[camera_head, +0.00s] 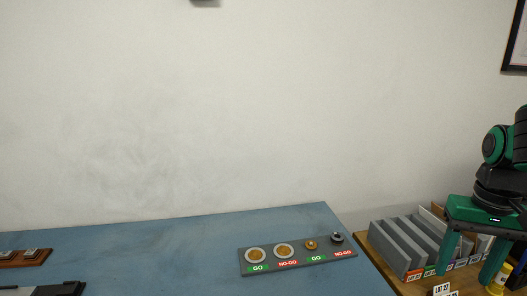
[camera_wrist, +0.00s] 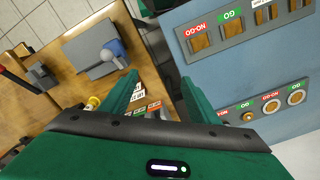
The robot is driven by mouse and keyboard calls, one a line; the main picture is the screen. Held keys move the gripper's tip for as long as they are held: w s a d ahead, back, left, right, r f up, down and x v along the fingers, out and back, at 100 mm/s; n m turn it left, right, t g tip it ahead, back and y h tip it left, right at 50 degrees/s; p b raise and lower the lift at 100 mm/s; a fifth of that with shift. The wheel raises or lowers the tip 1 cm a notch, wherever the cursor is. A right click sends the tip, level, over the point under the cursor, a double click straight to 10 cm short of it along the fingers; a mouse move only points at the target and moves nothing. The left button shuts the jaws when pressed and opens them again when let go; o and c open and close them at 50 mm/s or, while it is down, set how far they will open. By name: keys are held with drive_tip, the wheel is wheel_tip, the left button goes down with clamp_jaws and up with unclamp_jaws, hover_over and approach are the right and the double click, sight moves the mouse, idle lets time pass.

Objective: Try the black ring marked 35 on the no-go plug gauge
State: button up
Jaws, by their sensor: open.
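The grey gauge plate (camera_head: 285,263) lies on the blue table with GO and NO-GO labels; it also shows in the wrist view (camera_wrist: 261,115). Two wide light round places and a small brass plug (camera_head: 311,245) sit on it. A dark ring-like thing (camera_head: 337,238) is at the far-right NO-GO place. Whether it is around the plug or beside it, I cannot tell, and no 35 is readable. My gripper (camera_head: 466,276) is open, fingers down, right of the plate above the wooden bench; it also shows in the wrist view (camera_wrist: 160,80). Nothing shows between its fingers.
A grey slotted rack (camera_head: 400,250) with labels stands on the wooden bench, below and behind my gripper.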

drive_tip(key=s+f+m, duration=0.2)
drive_tip(key=s+f, duration=0.2)
drive_tip(key=s, duration=0.6)
drive_tip(key=shift+s+d, duration=0.3)
drive_tip(key=shift+f, duration=0.1)
